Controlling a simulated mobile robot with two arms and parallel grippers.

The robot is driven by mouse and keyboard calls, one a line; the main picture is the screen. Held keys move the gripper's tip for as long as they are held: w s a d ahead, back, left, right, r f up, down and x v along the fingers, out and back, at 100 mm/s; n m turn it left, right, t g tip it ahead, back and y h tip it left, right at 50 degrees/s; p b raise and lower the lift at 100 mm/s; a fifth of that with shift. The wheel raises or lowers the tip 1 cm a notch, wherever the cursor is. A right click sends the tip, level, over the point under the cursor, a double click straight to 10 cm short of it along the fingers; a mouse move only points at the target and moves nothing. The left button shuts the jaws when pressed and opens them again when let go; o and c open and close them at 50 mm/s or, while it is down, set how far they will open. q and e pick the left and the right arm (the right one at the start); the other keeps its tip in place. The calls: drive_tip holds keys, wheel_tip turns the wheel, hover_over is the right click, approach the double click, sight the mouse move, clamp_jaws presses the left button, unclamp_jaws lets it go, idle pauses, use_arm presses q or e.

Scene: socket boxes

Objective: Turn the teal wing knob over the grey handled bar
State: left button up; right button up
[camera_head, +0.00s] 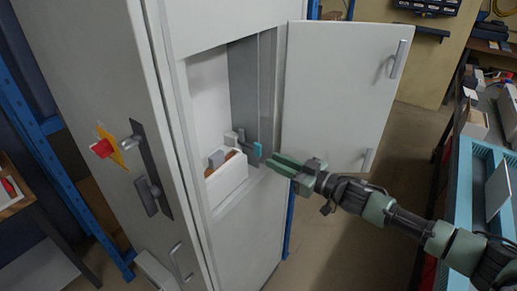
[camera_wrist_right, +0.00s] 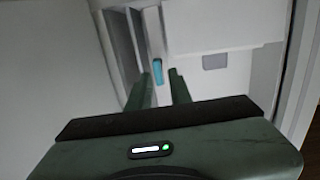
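The teal wing knob (camera_head: 257,149) is on the inner side of the open cabinet, at the end of a grey bar (camera_head: 246,143) that reaches out from near the grey inner panel. In the right wrist view the teal knob (camera_wrist_right: 158,71) stands upright beyond my fingertips, in line with the gap between them. My right gripper (camera_head: 272,161) is open and empty, its green fingers pointing left at the knob, just short of it. In the wrist view my right gripper (camera_wrist_right: 161,76) shows a clear gap between its fingers. My left gripper is not in view.
The white cabinet door (camera_head: 335,95) stands open to the right, above and behind my right arm. A white box (camera_head: 226,181) with a grey block sits low in the opening. The cabinet side carries a dark handle (camera_head: 151,172) and a red-yellow knob (camera_head: 104,147).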

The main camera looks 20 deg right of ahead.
sight(261, 150)
drive_tip(key=shift+y, duration=0.3)
drive_tip(key=x, duration=0.2)
drive_tip(key=p+x, duration=0.1)
drive_tip(key=x, duration=0.2)
drive_tip(key=r+x, duration=0.1)
drive_tip(key=x, duration=0.1)
drive_tip(key=shift+w+d+p, duration=0.1)
drive_tip(key=shift+w+p, duration=0.25)
drive_tip(key=shift+p, duration=0.05)
clamp_jaws()
